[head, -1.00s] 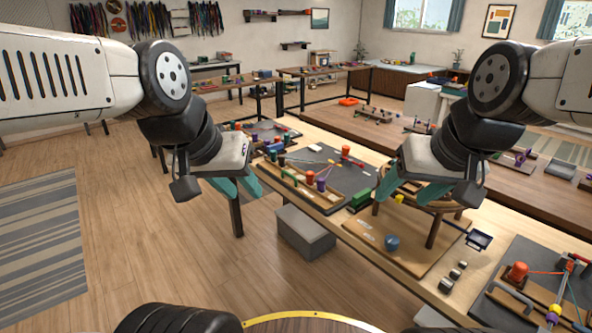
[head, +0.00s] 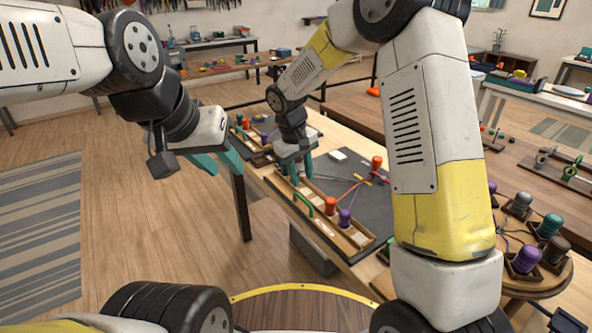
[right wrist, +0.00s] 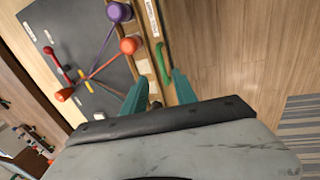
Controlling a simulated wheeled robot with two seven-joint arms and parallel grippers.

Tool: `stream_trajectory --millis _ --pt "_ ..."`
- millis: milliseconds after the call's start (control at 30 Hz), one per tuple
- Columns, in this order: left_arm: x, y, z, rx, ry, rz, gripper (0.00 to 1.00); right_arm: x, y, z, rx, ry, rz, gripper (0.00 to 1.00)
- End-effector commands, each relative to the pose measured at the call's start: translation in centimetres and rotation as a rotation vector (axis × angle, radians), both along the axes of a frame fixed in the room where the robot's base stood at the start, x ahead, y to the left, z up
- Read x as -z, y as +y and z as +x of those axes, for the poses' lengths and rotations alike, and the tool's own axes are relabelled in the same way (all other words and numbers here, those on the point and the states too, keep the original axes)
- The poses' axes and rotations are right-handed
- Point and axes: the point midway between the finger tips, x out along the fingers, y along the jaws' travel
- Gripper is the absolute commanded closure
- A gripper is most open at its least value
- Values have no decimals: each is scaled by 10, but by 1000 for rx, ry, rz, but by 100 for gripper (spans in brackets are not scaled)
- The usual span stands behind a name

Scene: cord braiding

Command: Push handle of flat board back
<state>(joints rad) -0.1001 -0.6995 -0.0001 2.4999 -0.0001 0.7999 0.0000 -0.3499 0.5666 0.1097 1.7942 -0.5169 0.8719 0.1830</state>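The flat board (head: 350,178) is dark grey and lies on the table, with a wooden bobbin rack along its front edge. A green curved handle (head: 303,204) is on the rack's front side; it also shows in the right wrist view (right wrist: 163,62). An orange bobbin (head: 330,206) and a purple bobbin (head: 345,217) stand in the rack, cords running back. My right gripper (head: 297,170) points down over the rack's left part, fingers apart, left of the handle; something dark shows between its fingers. My left gripper (head: 222,172) is open and empty, left of the table.
A round wooden stand (head: 545,285) with several bobbins is at the right, partly behind my right arm. A red-orange bobbin (head: 376,162) stands at the board's back. Another small board with bobbins (head: 255,128) lies beyond my right gripper. The floor at left is clear.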

Motion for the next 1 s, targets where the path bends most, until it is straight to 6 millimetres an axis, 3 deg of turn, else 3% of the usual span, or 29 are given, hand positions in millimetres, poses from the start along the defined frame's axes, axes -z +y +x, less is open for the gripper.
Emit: stream_trajectory --millis 167,600,1000 --pt "0 0 0 0 0 0 66 20 8 5 -20 11 -17 66" --pt "0 0 0 0 0 0 66 81 -2 11 -19 13 -17 66" --pt "0 0 0 0 0 0 66 92 -4 13 -19 11 -15 66"
